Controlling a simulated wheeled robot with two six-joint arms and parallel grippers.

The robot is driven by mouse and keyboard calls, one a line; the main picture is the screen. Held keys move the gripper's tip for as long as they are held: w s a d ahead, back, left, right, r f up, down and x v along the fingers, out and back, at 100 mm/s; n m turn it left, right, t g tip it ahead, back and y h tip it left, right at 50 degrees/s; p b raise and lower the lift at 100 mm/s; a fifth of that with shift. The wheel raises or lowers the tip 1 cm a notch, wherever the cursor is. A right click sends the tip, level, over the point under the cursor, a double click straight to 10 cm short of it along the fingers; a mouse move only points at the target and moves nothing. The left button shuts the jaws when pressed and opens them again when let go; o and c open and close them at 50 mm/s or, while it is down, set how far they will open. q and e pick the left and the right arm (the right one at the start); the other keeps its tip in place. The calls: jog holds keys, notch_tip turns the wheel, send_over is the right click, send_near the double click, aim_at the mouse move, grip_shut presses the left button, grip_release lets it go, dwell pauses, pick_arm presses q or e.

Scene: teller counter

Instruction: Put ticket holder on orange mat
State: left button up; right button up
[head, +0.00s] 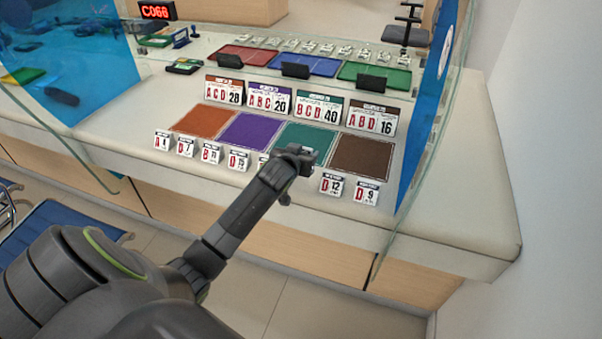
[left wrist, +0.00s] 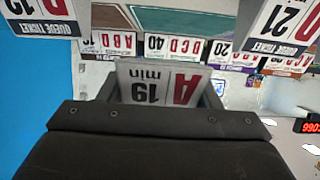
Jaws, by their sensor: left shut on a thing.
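The orange mat (head: 201,121) lies flat on the counter at the left end of a row of mats, and its surface looks bare. My left gripper (head: 299,160) is over the front edge of the green mat (head: 303,138), well to the right of the orange mat. It is shut on a small white ticket holder (left wrist: 158,88) marked with a red A and 19 min, which appears upside down between the fingers in the left wrist view. The gripper hides this holder in the head view. My right gripper is not in view.
Other ticket holders stand along the counter's front, including D 12 (head: 331,186) and D 9 (head: 366,191) to the right. Larger signs stand behind the mats, with ACD 28 (head: 224,91) behind the orange one. Purple (head: 244,132) and brown (head: 362,156) mats look bare. Glass panels flank the counter.

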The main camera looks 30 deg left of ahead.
pick_arm(q)
jog(key=shift+f, duration=2.9)
jog(key=shift+f, duration=0.1)
jog(key=shift+f, duration=0.15)
jog(key=o, duration=1)
jog(key=v, duration=1.7)
jog(key=shift+s+d, duration=0.2)
jog(key=shift+d, duration=0.15)
